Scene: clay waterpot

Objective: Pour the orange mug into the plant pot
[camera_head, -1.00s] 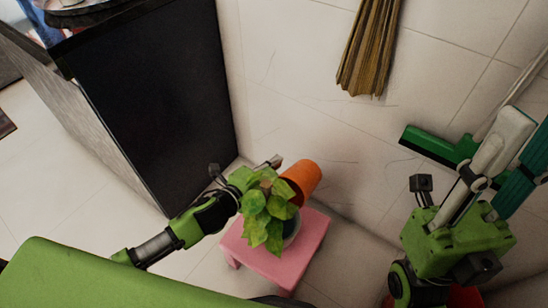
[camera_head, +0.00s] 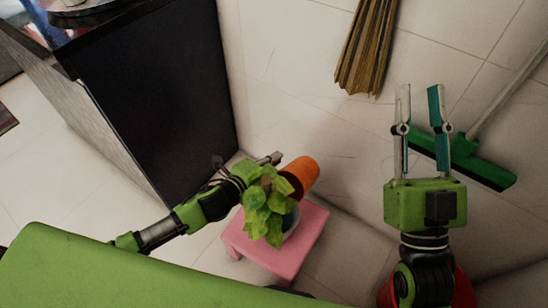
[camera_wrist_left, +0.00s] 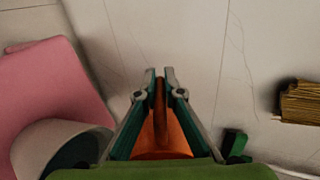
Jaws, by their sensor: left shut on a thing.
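The orange mug (camera_head: 302,174) is tilted beside and over the leaves of the green plant (camera_head: 264,208), with one end toward the leaves. The plant pot (camera_head: 291,220) stands on a pink stool, mostly hidden by leaves. My left gripper (camera_head: 274,158) is shut on the mug; in the left wrist view its fingertips (camera_wrist_left: 161,76) close on a thin part of the mug (camera_wrist_left: 168,136). The pot (camera_wrist_left: 38,140) shows there at lower left. Whether anything is in the mug or flowing cannot be seen. My right gripper (camera_head: 420,90) is open and empty at the right.
The pink stool (camera_head: 308,232) stands near the wall. A dark cabinet (camera_head: 155,85) is behind my left arm. A bundle of straw bristles (camera_head: 366,50) is at the top, and a green broom head (camera_head: 480,166) is beside my right gripper. Floor at the left is clear.

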